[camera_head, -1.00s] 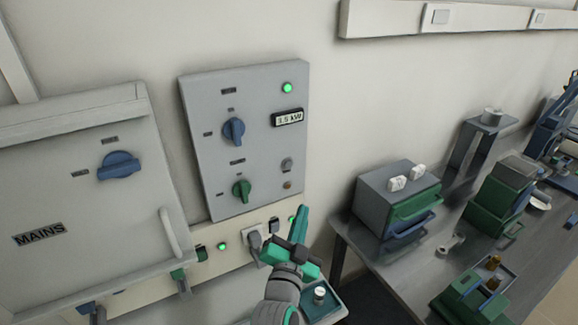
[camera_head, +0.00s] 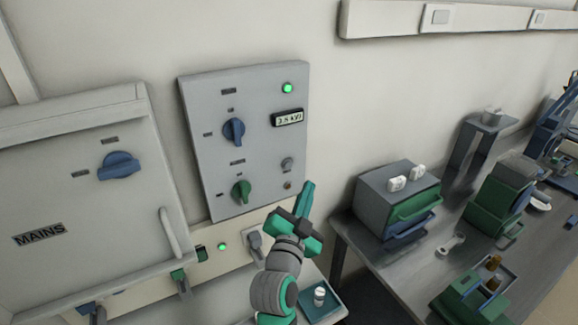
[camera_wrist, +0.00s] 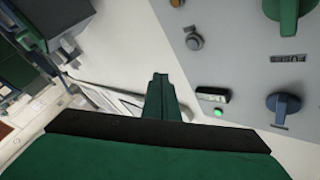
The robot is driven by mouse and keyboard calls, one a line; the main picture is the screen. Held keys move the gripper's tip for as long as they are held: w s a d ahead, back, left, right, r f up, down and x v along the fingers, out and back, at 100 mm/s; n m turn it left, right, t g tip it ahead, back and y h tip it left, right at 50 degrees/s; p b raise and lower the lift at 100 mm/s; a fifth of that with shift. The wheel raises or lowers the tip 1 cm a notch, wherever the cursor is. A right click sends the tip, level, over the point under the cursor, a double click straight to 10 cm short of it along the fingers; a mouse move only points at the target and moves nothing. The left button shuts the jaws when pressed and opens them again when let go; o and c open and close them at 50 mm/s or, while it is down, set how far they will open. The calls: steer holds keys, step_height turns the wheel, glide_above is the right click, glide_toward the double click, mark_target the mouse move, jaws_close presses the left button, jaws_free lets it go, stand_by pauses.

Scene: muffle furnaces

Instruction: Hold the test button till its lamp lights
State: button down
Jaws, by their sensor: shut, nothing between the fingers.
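The grey wall panel (camera_head: 260,130) carries a round grey button (camera_head: 287,163) at its lower right, which I take for the test button. A small brownish round lamp (camera_head: 288,185) below it looks unlit. In the wrist view the button (camera_wrist: 193,41) is above and right of the fingers, and the small lamp (camera_wrist: 176,3) is at the top edge. My gripper (camera_head: 308,187) is shut and empty, its tips just right of the panel's lower right edge. In the wrist view the closed fingers (camera_wrist: 160,80) point toward the wall, apart from the button.
The panel has a blue knob (camera_head: 234,131), a green knob (camera_head: 241,191), a display (camera_head: 288,118) and a lit green lamp (camera_head: 288,88). Left is the MAINS box (camera_head: 80,200). A socket strip (camera_head: 235,245) runs below.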

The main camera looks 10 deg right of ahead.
mark_target(288, 165)
steer(key=w+a, duration=0.2)
steer(key=w, duration=0.5)
steer(key=shift+a, duration=0.15)
stand_by(2.0)
steer(key=shift+w+a, duration=0.1)
steer(key=shift+w, duration=0.25)
steer(key=shift+w+a, duration=0.15)
steer(key=shift+w, duration=0.3)
stand_by(4.3)
